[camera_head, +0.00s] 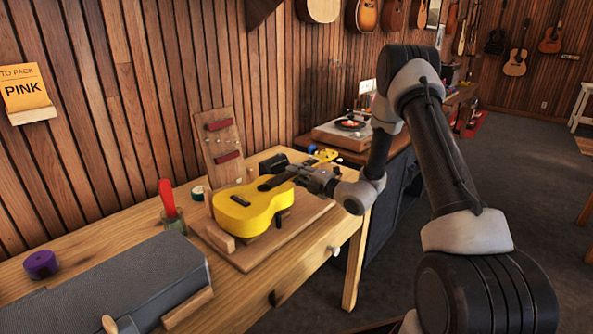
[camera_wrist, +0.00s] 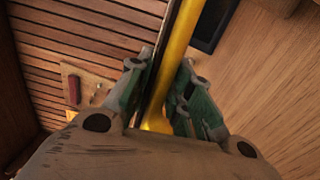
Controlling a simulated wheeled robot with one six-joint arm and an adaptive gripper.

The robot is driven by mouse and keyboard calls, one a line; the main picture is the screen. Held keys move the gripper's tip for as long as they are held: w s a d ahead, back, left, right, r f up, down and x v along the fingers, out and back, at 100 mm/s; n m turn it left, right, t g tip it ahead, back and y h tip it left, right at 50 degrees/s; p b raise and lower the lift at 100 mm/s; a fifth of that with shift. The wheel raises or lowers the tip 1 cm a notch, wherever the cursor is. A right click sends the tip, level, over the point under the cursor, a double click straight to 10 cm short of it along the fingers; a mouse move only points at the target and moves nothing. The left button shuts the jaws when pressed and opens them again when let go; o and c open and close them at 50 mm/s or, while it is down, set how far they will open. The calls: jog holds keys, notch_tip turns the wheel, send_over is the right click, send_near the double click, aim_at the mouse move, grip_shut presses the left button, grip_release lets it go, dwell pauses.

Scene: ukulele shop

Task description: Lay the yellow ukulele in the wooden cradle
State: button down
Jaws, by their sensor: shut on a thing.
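The yellow ukulele (camera_head: 248,209) is over the wooden cradle (camera_head: 223,239) on the workbench, its body at the left and its neck toward my gripper. Its body looks to be at or just above the cradle's supports; I cannot tell whether it touches them. My gripper (camera_head: 308,178) is shut on the ukulele's neck. In the wrist view the yellow neck (camera_wrist: 181,45) runs between the two fingers of my gripper (camera_wrist: 165,95). The ukulele's body hides part of the cradle's base.
A grey case (camera_head: 130,285) lies at the bench's front left, with a purple roll (camera_head: 40,264) near it. A red-handled tool (camera_head: 167,197) stands in a jar beside the cradle. A record player (camera_head: 345,132) sits on the cabinet behind.

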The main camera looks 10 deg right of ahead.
jog(key=shift+f, duration=1.25)
jog(key=c, duration=1.2)
grip_release()
jog(key=shift+s+d, duration=0.1)
jog(key=shift+s, duration=0.05)
jog(key=shift+v, duration=0.85)
jog(key=shift+v, duration=1.25)
